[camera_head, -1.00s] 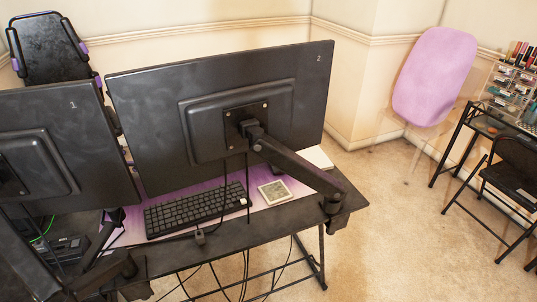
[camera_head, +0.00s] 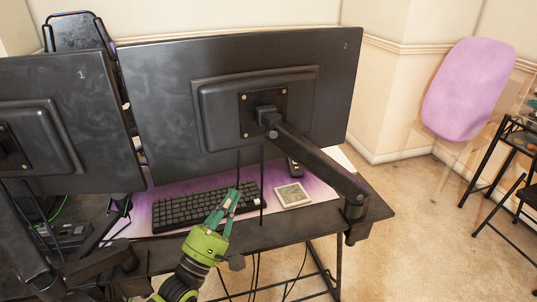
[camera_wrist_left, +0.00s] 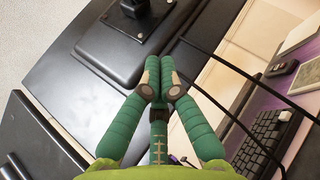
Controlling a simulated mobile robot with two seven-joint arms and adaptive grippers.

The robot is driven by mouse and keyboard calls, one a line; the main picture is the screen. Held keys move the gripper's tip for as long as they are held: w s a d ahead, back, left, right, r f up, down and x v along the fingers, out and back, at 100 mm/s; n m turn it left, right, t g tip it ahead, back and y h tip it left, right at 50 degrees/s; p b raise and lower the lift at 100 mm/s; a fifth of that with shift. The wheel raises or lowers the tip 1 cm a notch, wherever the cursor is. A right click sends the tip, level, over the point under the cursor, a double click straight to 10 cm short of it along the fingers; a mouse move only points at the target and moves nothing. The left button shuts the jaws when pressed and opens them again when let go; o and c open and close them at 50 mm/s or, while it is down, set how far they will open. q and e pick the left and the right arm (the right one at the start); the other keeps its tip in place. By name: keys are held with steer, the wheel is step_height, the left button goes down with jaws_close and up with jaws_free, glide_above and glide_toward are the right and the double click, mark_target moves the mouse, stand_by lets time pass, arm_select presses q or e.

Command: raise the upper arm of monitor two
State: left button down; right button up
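Monitor two (camera_head: 165,105), marked "2", is seen from behind, its back panel filling the middle of the head view. Its upper arm (camera_head: 322,165) slopes from the mount plate (camera_head: 265,112) down right to a joint (camera_head: 356,207) at the desk's right edge. My left gripper (camera_head: 233,194) is in front of the desk, below the monitor and left of the upper arm, apart from it. Its green fingers are together and hold nothing. In the left wrist view the fingers (camera_wrist_left: 160,66) point toward the monitor's back (camera_wrist_left: 113,40). My right gripper is not in view.
Monitor one (camera_head: 65,110) stands at the left. A keyboard (camera_head: 180,207) and a small square device (camera_head: 292,195) lie on the desk (camera_head: 330,228). Black cables (camera_head: 262,185) hang behind the monitor near my gripper. Open floor (camera_head: 420,240) lies right of the desk.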

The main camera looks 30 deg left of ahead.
arm_select(q)
steer(key=s+d+r+p+x, duration=0.1)
steer(key=p+x, duration=0.4)
steer(key=x, duration=0.7)
steer(key=shift+w+d+r, duration=0.25)
steer(key=shift+d+r, duration=0.05)
steer(key=shift+d, duration=0.3)
